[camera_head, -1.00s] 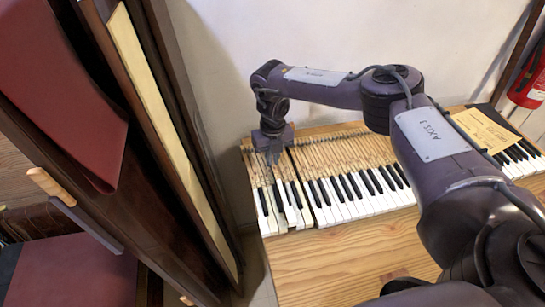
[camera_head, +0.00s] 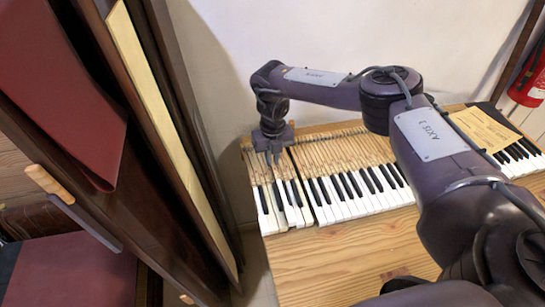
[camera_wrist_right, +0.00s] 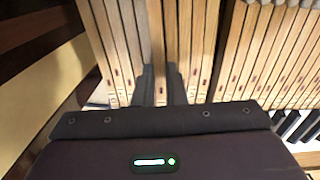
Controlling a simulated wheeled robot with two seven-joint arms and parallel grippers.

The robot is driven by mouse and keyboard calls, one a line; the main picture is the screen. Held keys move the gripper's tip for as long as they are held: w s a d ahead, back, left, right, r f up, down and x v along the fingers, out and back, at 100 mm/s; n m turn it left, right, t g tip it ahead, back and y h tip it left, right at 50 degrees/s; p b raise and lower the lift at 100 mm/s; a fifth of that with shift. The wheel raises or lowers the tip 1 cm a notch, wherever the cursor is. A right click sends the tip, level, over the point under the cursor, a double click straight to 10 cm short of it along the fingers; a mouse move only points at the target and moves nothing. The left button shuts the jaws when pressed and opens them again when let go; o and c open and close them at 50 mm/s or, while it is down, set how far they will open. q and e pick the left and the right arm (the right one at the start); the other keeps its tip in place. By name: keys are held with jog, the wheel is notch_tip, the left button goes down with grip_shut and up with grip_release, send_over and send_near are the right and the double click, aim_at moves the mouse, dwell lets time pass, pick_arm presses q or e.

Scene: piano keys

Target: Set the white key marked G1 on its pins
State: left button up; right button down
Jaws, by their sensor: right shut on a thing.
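My right gripper (camera_head: 273,159) is over the rear wooden part of the keys at the left end of the keyboard (camera_head: 352,196). In the right wrist view its two dark fingers (camera_wrist_right: 161,88) stand on either side of a pale wooden key stick (camera_wrist_right: 156,45) and are shut on it. The held key lies in line with its neighbours, among several white and black keys (camera_head: 285,207) at that end. The mark G1 cannot be read, and the pins under the held key are hidden. My left gripper is not in view.
Neighbouring key sticks (camera_wrist_right: 195,45) stand close on both sides of the fingers. A yellowish paper (camera_head: 484,128) lies on the right end of the keyboard. A dark wooden cabinet (camera_head: 165,130) stands at the left. The wooden table front (camera_head: 330,262) is clear.

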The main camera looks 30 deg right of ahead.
jog(key=shift+f, duration=0.4)
dwell(0.3)
jog(key=c, duration=1.8)
grip_release()
jog(key=shift+r+p, duration=0.7)
jog(key=shift+r, duration=0.45)
jog(key=shift+o, duration=0.3)
